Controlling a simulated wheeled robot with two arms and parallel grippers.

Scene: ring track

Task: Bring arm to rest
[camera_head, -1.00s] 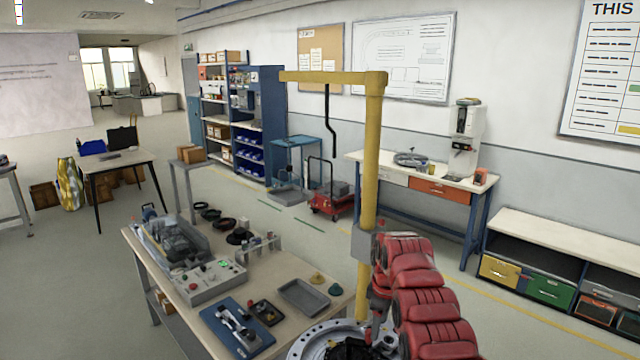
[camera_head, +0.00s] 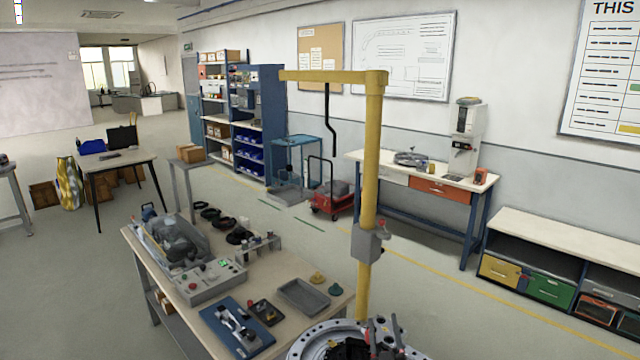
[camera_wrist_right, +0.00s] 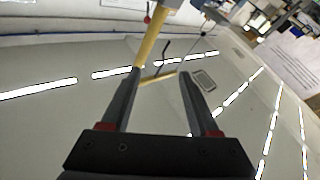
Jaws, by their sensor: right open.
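My right gripper (camera_head: 384,325) shows low in the head view, its dark fingers pointing up in front of a round metal ring (camera_head: 310,345). In the right wrist view my right gripper (camera_wrist_right: 161,73) has its two fingers well apart, with nothing between them but the background. It is open and empty. The red arm links are out of the head view. My left gripper is not in view.
A yellow post (camera_head: 368,200) with an overhead beam stands close behind the ring. A workbench (camera_head: 165,255) at left holds a grey tray (camera_head: 303,296), a blue tray (camera_head: 237,330) and a control box (camera_head: 212,280). Open floor (camera_head: 450,325) lies to the right.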

